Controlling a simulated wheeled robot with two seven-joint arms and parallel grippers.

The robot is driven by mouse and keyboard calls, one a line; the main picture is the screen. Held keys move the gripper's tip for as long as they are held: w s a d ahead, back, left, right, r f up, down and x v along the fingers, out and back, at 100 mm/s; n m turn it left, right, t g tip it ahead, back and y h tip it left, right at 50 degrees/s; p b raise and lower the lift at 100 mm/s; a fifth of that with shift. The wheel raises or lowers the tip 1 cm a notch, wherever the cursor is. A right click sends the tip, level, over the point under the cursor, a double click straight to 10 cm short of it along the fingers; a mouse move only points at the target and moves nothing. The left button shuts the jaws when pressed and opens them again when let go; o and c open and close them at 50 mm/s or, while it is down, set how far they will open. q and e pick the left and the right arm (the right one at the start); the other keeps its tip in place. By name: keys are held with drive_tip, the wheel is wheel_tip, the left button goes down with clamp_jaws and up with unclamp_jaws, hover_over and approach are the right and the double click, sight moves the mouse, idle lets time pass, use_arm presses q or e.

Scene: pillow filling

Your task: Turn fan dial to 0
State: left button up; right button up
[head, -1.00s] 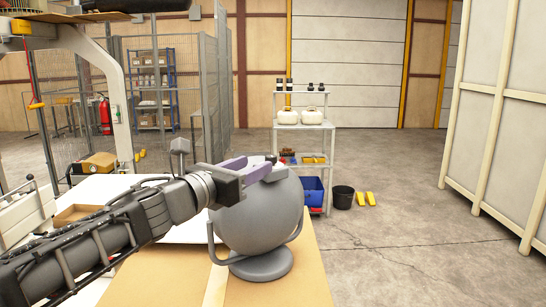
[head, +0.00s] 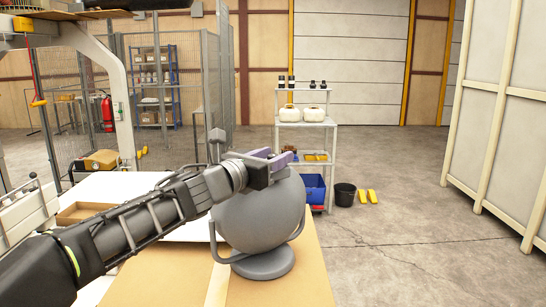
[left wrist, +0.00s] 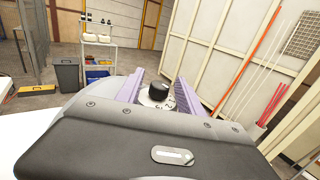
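The fan (head: 258,217) is a round grey body on a ring-shaped stand, upright on the tan table top. Its dial (left wrist: 157,93) shows in the left wrist view as a dark knob on a light marked disc; its setting is too small to read. In the head view my left gripper (head: 277,158) is over the top of the fan and hides the dial. In the left wrist view its two purple fingers (left wrist: 160,80) stand apart on either side of the knob, with gaps visible. My right gripper is not in view.
The table (head: 290,285) carries a white area and a shallow cardboard tray (head: 83,212) at the left. Beyond it stand a metal shelf (head: 305,124) with a blue bin (head: 313,187) and a black bucket (head: 344,196). The floor at the right is clear.

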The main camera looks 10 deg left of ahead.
use_arm(q)
clamp_jaws()
drive_tip(key=shift+f, duration=0.1)
idle(0.4)
